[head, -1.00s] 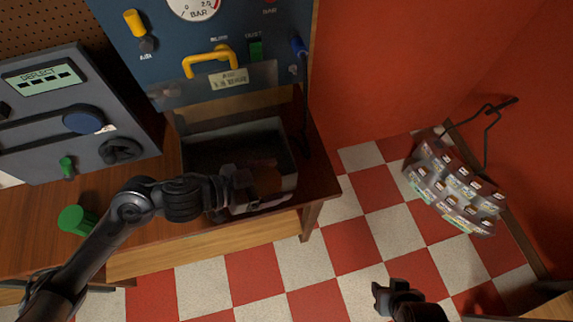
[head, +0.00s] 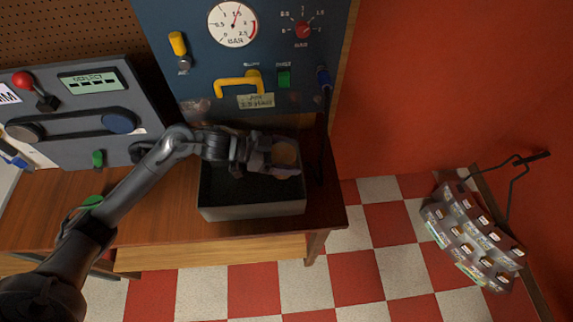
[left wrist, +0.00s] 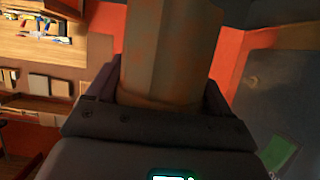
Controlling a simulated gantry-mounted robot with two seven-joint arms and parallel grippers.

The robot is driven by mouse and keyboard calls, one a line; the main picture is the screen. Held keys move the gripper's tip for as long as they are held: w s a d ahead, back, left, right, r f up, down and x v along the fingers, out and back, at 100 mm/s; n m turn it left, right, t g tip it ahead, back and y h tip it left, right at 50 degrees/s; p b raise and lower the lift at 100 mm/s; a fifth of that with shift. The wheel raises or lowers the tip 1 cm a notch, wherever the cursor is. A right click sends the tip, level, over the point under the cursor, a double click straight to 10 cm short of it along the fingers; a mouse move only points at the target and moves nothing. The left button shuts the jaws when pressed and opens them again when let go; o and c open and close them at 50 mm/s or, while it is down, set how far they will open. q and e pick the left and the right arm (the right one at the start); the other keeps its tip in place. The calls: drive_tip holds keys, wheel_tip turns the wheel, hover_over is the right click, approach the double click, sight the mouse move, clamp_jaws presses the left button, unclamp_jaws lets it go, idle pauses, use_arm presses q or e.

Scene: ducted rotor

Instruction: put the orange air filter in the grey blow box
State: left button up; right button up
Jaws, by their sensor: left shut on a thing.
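The grey blow box (head: 252,212) is an open-topped tray on the wooden bench, below the blue panel. My left gripper (head: 268,158) is over the back right part of the box. It is shut on the orange air filter (head: 286,154), a brownish-orange round piece. The gripper and arm hide part of the box's back rim. I cannot tell how high the filter is above the box floor. My right gripper is not in view.
The blue panel (head: 205,60) with a gauge, a knob and a yellow handle (head: 238,84) rises behind the box. A grey console (head: 70,140) stands at left. A dark cable hangs at the box's right. A rack of small packs (head: 475,240) stands at right on the checkered floor.

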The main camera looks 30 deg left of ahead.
use_arm(q)
drive_tip(key=w+a, duration=0.1)
drive_tip(key=w, duration=0.1)
drive_tip(key=shift+w+a+f, duration=0.3)
drive_tip(key=shift+a, duration=0.05)
wheel_tip(320, 180, down, 5)
drive_tip(key=shift+s+d+f+p, duration=0.1)
drive_tip(key=shift+f+p, duration=0.1)
drive_tip(key=shift+p, duration=0.25)
drive_tip(key=shift+f, duration=2.4)
drive_tip(key=shift+f+p, duration=0.3)
drive_tip(key=shift+p, duration=0.2)
drive_tip(key=shift+f, duration=0.15)
drive_tip(key=shift+f, duration=0.1)
drive_tip(key=o, duration=1)
